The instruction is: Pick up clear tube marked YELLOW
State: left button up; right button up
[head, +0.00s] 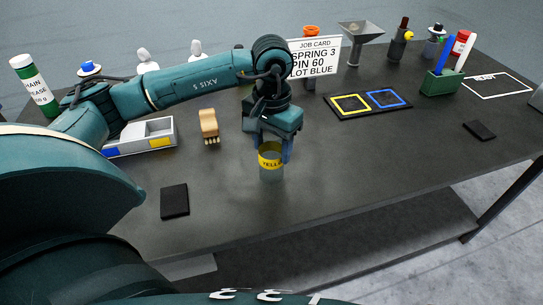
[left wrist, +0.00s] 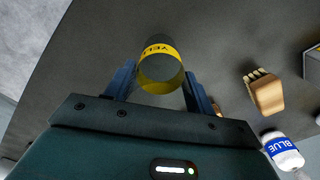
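The clear tube (head: 271,173) with a yellow band marked YELLOW stands upright near the middle of the table; I cannot tell whether its base touches the top. My left gripper (head: 273,152) points down over it, with a blue finger on each side of its upper part. In the left wrist view the tube (left wrist: 160,62) sits between the fingertips of the left gripper (left wrist: 159,75). The fingers are very close to its wall; whether they press on it is unclear. My right gripper is not in view.
A wooden brush (head: 209,125) and a grey tray (head: 150,139) are to the left, a black pad (head: 174,201) in front. A mat with yellow and blue squares (head: 345,115) and a green holder (head: 441,84) are to the right. A BLUE-marked container (left wrist: 283,151) shows nearby.

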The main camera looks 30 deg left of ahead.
pick_arm(q)
jog(key=c, duration=0.6)
jog(key=shift+r, duration=0.1)
